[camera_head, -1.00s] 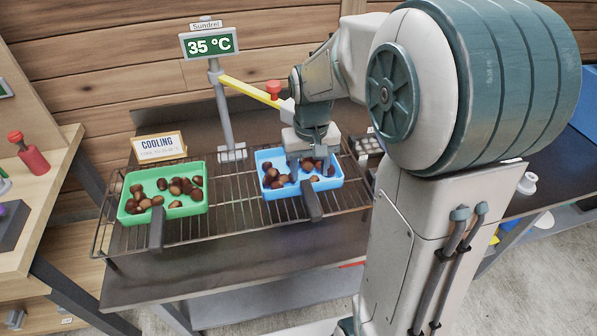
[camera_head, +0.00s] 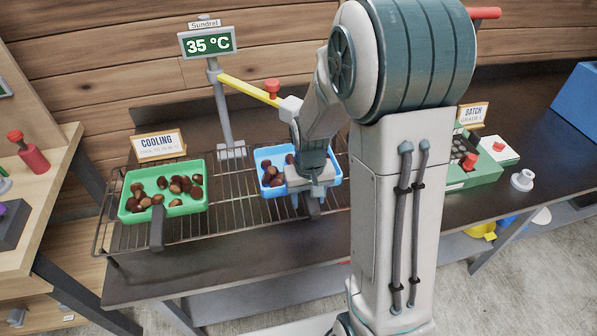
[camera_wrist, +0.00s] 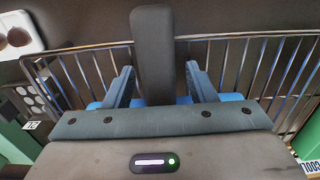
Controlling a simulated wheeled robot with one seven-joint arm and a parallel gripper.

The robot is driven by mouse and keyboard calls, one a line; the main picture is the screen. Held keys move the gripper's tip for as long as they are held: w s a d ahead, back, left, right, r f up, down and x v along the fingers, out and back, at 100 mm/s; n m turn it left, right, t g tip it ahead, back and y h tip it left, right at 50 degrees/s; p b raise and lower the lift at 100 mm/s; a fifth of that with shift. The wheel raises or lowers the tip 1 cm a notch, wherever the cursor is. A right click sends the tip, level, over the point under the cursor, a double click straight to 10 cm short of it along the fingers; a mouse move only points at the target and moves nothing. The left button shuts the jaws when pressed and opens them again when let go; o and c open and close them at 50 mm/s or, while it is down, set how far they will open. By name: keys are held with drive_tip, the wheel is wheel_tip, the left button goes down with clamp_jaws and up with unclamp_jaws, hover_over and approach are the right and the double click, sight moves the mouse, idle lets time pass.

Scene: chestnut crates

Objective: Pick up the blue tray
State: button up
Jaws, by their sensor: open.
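The blue tray (camera_head: 266,191) holds brown chestnuts and rests on the wire rack. Its dark handle (camera_head: 312,208) points toward the front edge. My gripper (camera_head: 311,190) is over the tray's front side at the handle and hides part of the tray. In the wrist view my gripper (camera_wrist: 157,78) is open, with one finger on each side of the dark handle (camera_wrist: 153,45). I see gaps beside the handle there. A strip of the blue tray (camera_wrist: 236,97) shows behind the gripper body.
A green tray (camera_head: 190,211) of chestnuts sits to the left on the rack (camera_head: 235,213). A post (camera_head: 224,110) with a 35 °C display and a yellow bar (camera_head: 248,89) rises behind. A green box (camera_head: 470,178) stands to the right.

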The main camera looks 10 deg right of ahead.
drive_tip(key=c, duration=1)
clamp_jaws()
drive_tip(key=shift+w+r, duration=0.1)
drive_tip(key=shift+r, duration=0.1)
